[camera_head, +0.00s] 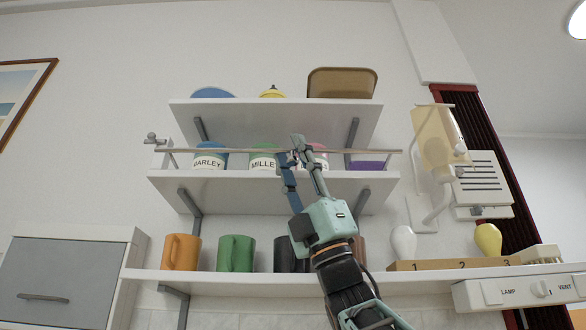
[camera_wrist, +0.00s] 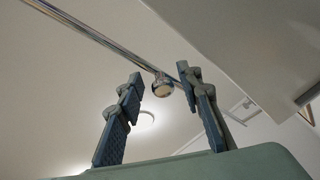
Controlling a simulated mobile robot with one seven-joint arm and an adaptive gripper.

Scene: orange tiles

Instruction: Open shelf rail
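The shelf rail (camera_head: 225,151) is a thin bar running across the front of the middle shelf (camera_head: 235,181), in front of the jars. A small grey fitting (camera_head: 155,139) sits at its left end. In the wrist view the rail (camera_wrist: 100,46) is a shiny rod running diagonally, with a round metal knob (camera_wrist: 162,88) on it. My gripper (camera_head: 297,152) is at the rail near its middle. In the wrist view my gripper (camera_wrist: 160,76) is open, its fingers apart on either side of the knob. Contact with the knob cannot be told.
Behind the rail stand a barley jar (camera_head: 208,161), a millet jar (camera_head: 263,161), a pink jar (camera_head: 315,161) and a purple box (camera_head: 368,165). The upper shelf (camera_head: 275,112) overhangs above. Mugs (camera_head: 180,252) line the lower shelf.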

